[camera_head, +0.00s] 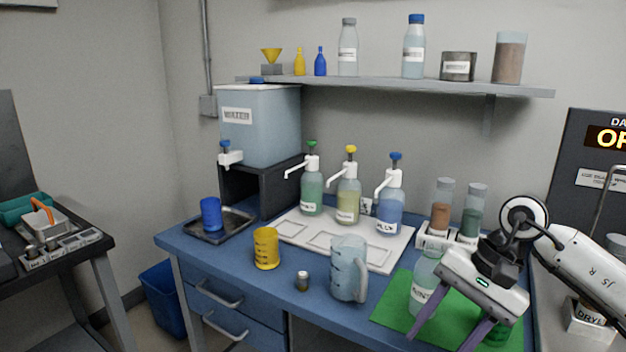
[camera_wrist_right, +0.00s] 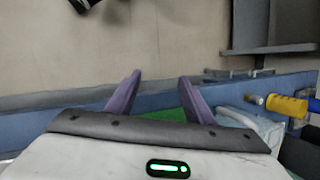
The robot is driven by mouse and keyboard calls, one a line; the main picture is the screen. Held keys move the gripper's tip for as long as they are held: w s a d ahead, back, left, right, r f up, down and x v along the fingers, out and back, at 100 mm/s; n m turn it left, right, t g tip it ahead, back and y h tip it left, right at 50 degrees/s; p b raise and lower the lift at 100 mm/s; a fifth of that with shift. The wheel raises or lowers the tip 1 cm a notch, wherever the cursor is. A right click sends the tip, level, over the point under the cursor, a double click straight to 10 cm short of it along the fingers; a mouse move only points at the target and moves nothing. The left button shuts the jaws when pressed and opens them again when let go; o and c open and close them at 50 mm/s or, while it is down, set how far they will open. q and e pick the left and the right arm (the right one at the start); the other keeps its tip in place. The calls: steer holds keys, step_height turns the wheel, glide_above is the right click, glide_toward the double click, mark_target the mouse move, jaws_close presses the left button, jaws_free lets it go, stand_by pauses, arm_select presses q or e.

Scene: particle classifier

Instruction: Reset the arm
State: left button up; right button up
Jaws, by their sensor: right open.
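My right gripper (camera_head: 445,338) is at the lower right in the head view, above the front of the green mat (camera_head: 393,305) on the blue bench. Its two purple fingers are spread apart and point down toward the front. Nothing is between them. In the right wrist view the open fingers (camera_wrist_right: 159,78) show with the floor and the blue bench edge beyond. A clear labelled bottle (camera_head: 424,280) stands on the mat, partly hidden by the gripper; I cannot tell whether they touch. My left gripper is in neither view.
A clear jug (camera_head: 348,270), a small vial (camera_head: 302,281) and a yellow cup (camera_head: 266,248) stand left of the mat. Pump bottles (camera_head: 349,195) stand on a white tray behind. A rack with tubes (camera_head: 440,212) stands behind the gripper. Open floor shows before the bench.

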steer(key=s+a+r+m+t+y, duration=0.25)
steer(key=a+m+y, duration=0.45)
steer(key=a+m, duration=0.35)
steer(key=s+a+r+m+t+y, duration=0.1)
steer(key=s+a+m+t+y, duration=0.2)
steer(key=a+m+y, duration=0.7)
steer(key=w+d+f+m+t+h+p, duration=0.1)
steer(key=d+f+m+t+h, duration=0.5)
steer(key=m, duration=0.8)
steer(key=w+d+f+m+t+h, duration=0.1)
steer(key=d+f+m+t+h, duration=0.35)
steer(key=f+m+h, duration=0.65)
steer(key=s+d+f+m+g+h, duration=0.1)
steer(key=s+d+f+m+g, duration=0.1)
steer(key=s+f+m, duration=0.5)
steer(key=s+d+f+m+g+h, duration=0.1)
steer(key=s+d+f+m+g, duration=0.2)
steer(key=s+f+m+g, duration=0.2)
steer(key=s+f+m, duration=0.3)
steer(key=s+m, duration=0.1)
steer(key=s, duration=0.2)
steer(key=shift+d+f, duration=0.15)
steer(key=shift+f, duration=0.05)
